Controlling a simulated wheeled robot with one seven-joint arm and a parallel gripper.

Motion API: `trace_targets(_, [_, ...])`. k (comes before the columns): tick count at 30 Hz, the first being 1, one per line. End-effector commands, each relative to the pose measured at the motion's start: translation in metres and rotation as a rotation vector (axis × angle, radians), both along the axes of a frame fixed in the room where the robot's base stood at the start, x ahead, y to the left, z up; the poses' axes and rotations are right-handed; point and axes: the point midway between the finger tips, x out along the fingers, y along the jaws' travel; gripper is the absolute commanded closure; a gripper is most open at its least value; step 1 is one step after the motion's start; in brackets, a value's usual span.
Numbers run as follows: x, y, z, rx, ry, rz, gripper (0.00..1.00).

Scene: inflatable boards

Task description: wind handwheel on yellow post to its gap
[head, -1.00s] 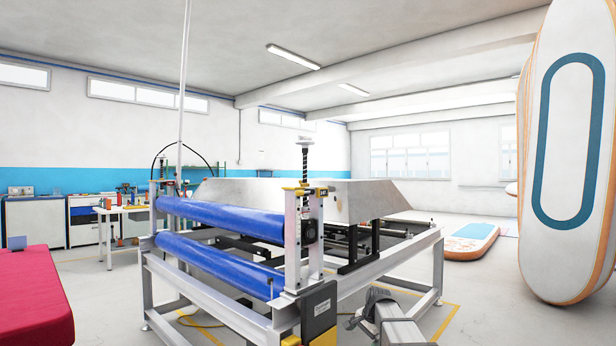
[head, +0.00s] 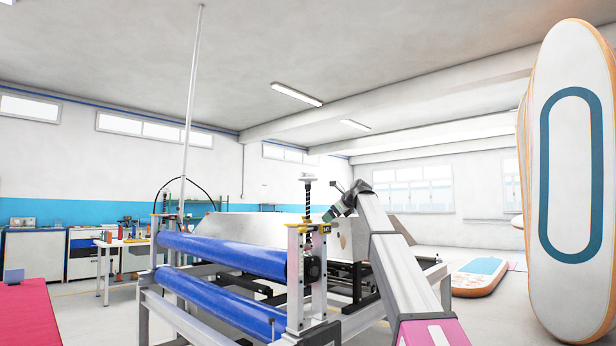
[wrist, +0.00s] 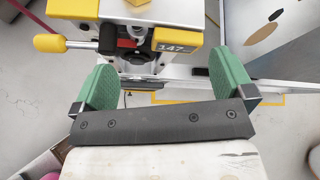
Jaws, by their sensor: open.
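The handwheel (head: 308,178) is a small pale disc on top of an upright dark threaded screw (head: 307,200). The screw rises from the yellow-capped post (head: 296,262) at the near right end of the roller machine. My gripper (head: 333,213) is just right of the post's top, below the handwheel's level and apart from it. In the wrist view its green-padded fingers (wrist: 164,80) are spread wide with nothing held between them. Beyond them are a yellow plate marked 147 (wrist: 176,42) and a yellow-ended lever (wrist: 50,43). I cannot make out the wheel or a gap there.
Two blue rollers (head: 225,255) run left from the post. A large white board (head: 577,90) stands at the right, and another board (head: 478,273) lies on the floor. A red padded surface (head: 28,315) is at the left.

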Motion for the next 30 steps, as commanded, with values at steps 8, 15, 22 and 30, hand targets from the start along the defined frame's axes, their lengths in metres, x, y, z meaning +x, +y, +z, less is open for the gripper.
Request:
trace_targets(8, [0.0, 0.025, 0.174, 0.267, 0.096, -0.086, 0.0])
trace_targets(15, [-0.009, 0.032, 0.223, 0.353, 0.14, -0.106, 0.0])
trace_targets(22, [-0.002, 0.042, 0.218, 0.355, 0.142, -0.107, 0.0])
trace_targets(30, [0.022, 0.072, 0.202, 0.353, 0.142, -0.107, 0.0])
